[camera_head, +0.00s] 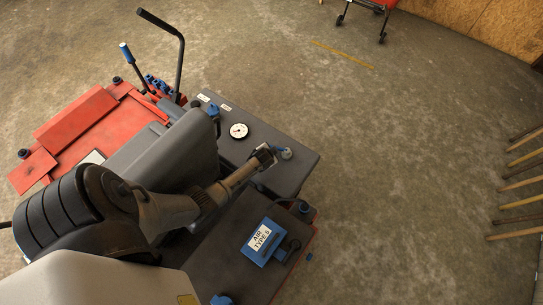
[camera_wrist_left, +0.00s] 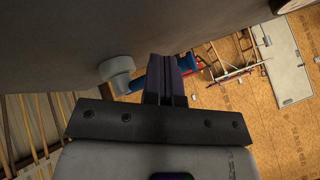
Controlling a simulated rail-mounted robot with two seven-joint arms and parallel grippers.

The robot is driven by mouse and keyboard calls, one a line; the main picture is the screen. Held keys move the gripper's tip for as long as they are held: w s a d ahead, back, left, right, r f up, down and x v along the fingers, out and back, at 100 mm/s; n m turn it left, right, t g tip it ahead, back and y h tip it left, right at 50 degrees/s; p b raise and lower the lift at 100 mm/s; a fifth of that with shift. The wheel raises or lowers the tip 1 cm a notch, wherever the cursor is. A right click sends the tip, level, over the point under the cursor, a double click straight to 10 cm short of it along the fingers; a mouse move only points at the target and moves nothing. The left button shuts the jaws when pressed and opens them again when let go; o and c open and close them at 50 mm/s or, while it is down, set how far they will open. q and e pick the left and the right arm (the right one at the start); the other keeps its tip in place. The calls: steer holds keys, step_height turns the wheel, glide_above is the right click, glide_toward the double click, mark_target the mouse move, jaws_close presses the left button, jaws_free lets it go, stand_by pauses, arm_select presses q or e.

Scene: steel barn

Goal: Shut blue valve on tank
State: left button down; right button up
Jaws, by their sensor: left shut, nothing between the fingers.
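The grey tank (camera_head: 298,172) is a box-like body on a red-framed machine. At its right end is a small pale fitting with blue on it, the blue valve (camera_head: 285,153). My left gripper (camera_head: 266,157) is beside the valve, its fingers close to the fitting. In the left wrist view the shut fingers (camera_wrist_left: 166,78) stand just right of the valve's round grey fitting (camera_wrist_left: 116,68). My right gripper is not in view.
A round gauge (camera_head: 238,131) sits on the tank's top. A blue box labelled "AIR TYPE S" (camera_head: 264,241) is on the machine's near side. A black lever (camera_head: 179,60) rises at the back. Wooden slats (camera_head: 520,185) stand at the far right. Concrete floor between is clear.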

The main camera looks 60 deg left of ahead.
arm_select(q)
steer(key=shift+w+a, duration=0.35)
steer(key=shift+a, duration=0.25)
steer(key=shift+w+a, duration=0.3)
steer(key=shift+a, duration=0.3)
steer(key=shift+s+f+b, duration=0.15)
steer(key=shift+f+b, duration=0.15)
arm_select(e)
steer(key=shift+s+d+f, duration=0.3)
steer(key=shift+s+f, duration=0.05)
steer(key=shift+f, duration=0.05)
arm_select(q)
steer(key=shift+s+f, duration=0.2)
steer(key=shift+f, duration=0.05)
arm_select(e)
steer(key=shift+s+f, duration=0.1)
arm_select(q)
steer(key=r+p, duration=0.3)
steer(key=shift+d+r+p, duration=0.2)
steer(key=shift+r+p, duration=0.15)
steer(key=shift+p, duration=0.05)
steer(key=d+p+v, duration=0.1)
steer(key=p+v, duration=1)
steer(key=shift+s+f, duration=0.3)
steer(key=shift+s, duration=0.05)
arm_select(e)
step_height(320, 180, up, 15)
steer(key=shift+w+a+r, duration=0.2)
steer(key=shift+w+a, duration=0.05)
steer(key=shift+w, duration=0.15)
